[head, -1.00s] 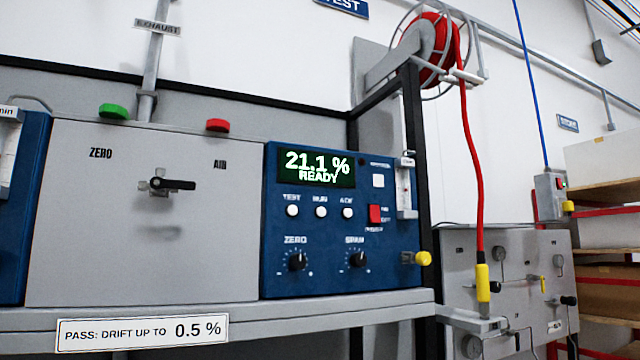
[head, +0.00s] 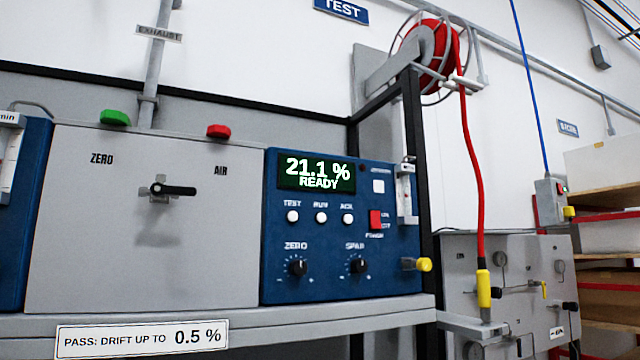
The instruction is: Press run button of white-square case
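The blue analyser case (head: 340,266) stands on the grey bench in the head view. Below the display is a row of three round white buttons; the middle one, labelled RUN, is the run button (head: 320,217). The TEST button (head: 292,216) is left of it and the ACK button (head: 347,218) right of it. Neither of my grippers shows in the head view.
A grey panel with a black-handled valve (head: 172,190) between ZERO and AIR stands left of the case. A red power switch (head: 375,219), two knobs and a yellow-tipped fitting (head: 423,264) are on the case. A red hose (head: 474,170) hangs at right.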

